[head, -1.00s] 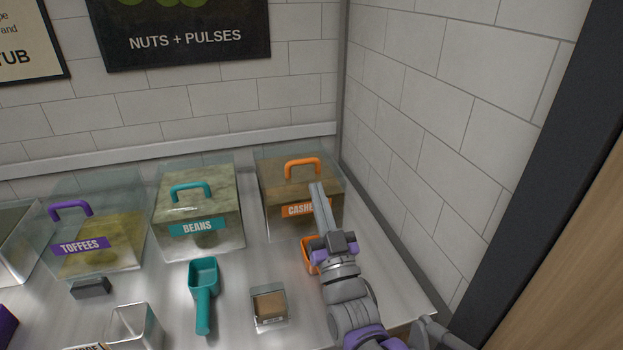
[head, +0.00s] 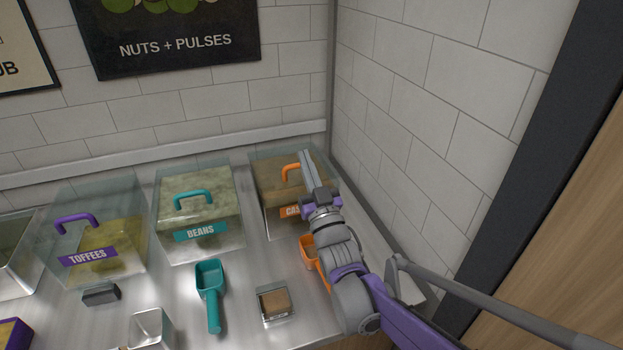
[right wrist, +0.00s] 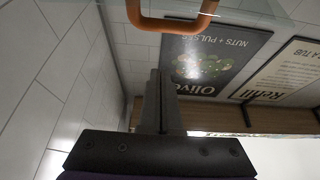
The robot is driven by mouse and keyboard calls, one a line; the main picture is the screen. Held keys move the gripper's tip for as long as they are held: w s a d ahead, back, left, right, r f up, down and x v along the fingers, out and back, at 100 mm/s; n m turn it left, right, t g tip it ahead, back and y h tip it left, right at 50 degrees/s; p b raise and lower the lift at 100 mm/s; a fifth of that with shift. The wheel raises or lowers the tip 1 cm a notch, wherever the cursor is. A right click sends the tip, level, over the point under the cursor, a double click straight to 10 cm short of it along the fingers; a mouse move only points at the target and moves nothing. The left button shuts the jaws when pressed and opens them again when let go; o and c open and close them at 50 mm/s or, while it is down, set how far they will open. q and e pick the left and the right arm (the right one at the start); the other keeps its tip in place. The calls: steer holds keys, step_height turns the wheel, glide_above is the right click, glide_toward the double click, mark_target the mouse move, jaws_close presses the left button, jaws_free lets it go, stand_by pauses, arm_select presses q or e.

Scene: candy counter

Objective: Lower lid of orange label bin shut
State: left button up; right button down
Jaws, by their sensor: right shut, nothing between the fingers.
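The orange label bin (head: 268,206) is a clear box of brown contents at the back right, its label partly hidden by my right arm. Its clear lid has an orange handle (head: 289,174), which also shows at the top of the right wrist view (right wrist: 172,22). The lid looks about level over the box; I cannot tell if a gap remains. My right gripper (head: 305,155) is shut and empty. Its fingers overlap the lid's area just right of the handle and hide part of it; contact cannot be told. My left gripper is not in view.
The beans bin (head: 234,238) and toffees bin (head: 120,272) stand to the left. A teal scoop (head: 210,288), an orange scoop (head: 307,248) and a small box (head: 275,304) lie in front. The tiled wall (head: 420,140) is close on the right.

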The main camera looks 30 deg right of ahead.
mark_target(303, 183)
steer(key=shift+x, duration=1.1)
step_height(303, 183, down, 2)
steer(key=shift+w+d+f, duration=0.1)
steer(key=shift+w+f, duration=0.1)
steer(key=shift+f+b, duration=0.3)
steer(key=shift+f, duration=0.45)
steer(key=shift+s+f+b, duration=0.25)
steer(key=shift+f+b, duration=0.6)
steer(key=shift+f, duration=0.4)
steer(key=shift+r, duration=0.65)
step_height(303, 183, up, 9)
steer(key=p, duration=0.2)
